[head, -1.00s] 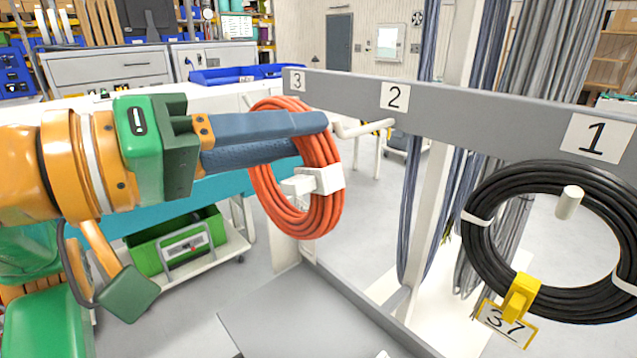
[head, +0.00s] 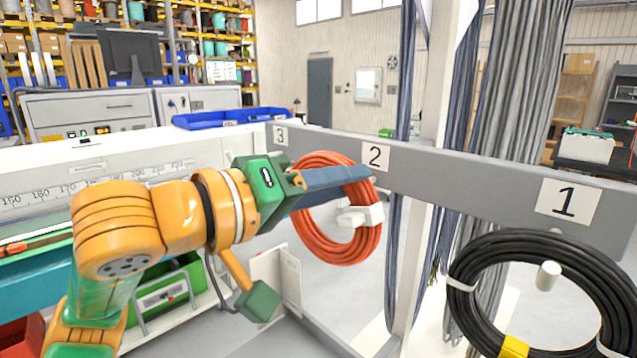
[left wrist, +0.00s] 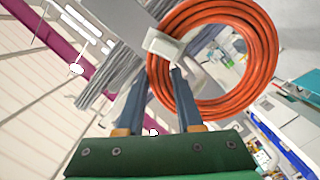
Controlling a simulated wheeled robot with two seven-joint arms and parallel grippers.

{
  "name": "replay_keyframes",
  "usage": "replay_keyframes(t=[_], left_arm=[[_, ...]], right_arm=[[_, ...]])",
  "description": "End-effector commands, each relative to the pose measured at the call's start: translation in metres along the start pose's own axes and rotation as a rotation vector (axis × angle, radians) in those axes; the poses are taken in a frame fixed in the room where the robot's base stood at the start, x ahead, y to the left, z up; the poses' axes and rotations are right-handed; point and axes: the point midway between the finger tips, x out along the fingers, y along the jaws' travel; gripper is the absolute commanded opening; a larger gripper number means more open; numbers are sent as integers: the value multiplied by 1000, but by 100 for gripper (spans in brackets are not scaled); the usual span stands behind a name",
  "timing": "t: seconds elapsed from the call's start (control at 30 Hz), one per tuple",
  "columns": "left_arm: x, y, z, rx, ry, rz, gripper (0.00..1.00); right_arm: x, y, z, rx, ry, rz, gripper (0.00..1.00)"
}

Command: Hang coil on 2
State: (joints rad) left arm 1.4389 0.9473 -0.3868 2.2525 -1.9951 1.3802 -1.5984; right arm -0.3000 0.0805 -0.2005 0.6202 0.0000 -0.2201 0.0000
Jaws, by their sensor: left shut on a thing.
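The orange coil (head: 347,250) hangs upright from my left gripper (head: 345,178), whose blue-grey fingers are shut on its upper part. A white clip (head: 360,215) wraps the coil's lower right side. In the left wrist view the coil (left wrist: 266,70) is at the upper right, beyond the fingers (left wrist: 158,85), with its clip (left wrist: 163,45) close to them. The coil is in front of the grey rail, just below and left of the number 2 sign (head: 375,156). The peg under that sign is hidden, so I cannot tell whether the coil is around it. My right gripper is out of view.
The grey rail (head: 460,187) runs from the number 3 sign (head: 280,134) to the number 1 sign (head: 563,201). A black coil (head: 470,320) hangs around the white peg (head: 548,275) under 1. Grey cables (head: 510,90) hang behind the rail. A white bench stands left.

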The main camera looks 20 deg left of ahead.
Motion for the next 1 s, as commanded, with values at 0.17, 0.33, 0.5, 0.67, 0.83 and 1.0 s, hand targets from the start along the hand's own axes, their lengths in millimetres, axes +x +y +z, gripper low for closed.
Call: replay_keyframes(t=[0.17,0.33,0.5,0.67,0.83,1.0], left_arm=[[19,2,-3,-2,-2,1,0],[27,-12,8,1,2,0,0],[29,-19,14,1,2,0,0],[29,-21,16,1,2,1,0],[29,-20,15,1,2,1,0],[29,-20,15,1,1,0,65]], right_arm=[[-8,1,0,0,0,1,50],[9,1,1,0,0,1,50],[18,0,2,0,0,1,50],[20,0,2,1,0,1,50],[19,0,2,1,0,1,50],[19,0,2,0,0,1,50]])
